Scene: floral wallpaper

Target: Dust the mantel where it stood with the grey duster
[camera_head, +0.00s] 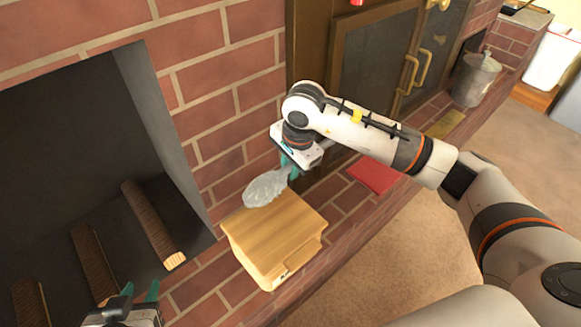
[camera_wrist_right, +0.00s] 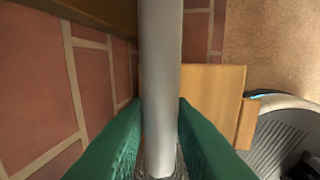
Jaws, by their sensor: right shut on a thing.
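The grey duster (camera_head: 266,188) is held in my right gripper (camera_head: 289,166), its fluffy grey head over the back left part of a wooden box top. Whether the head touches the wood I cannot tell. In the right wrist view the green fingers (camera_wrist_right: 160,135) are shut around the duster's smooth grey handle (camera_wrist_right: 161,70). My left gripper (camera_head: 140,291) is at the bottom left, its teal fingertips apart and nothing seen between them. A brick ledge (camera_head: 335,212) runs under the box; I cannot tell which surface is the mantel.
The wooden box (camera_head: 278,228) stands on the ledge beside a dark fireplace opening with several logs (camera_head: 152,225). A red flat item (camera_head: 374,176) lies to the right. A metal bucket (camera_head: 474,80) stands further back. Brass-handled doors (camera_head: 375,60) rise behind my right arm.

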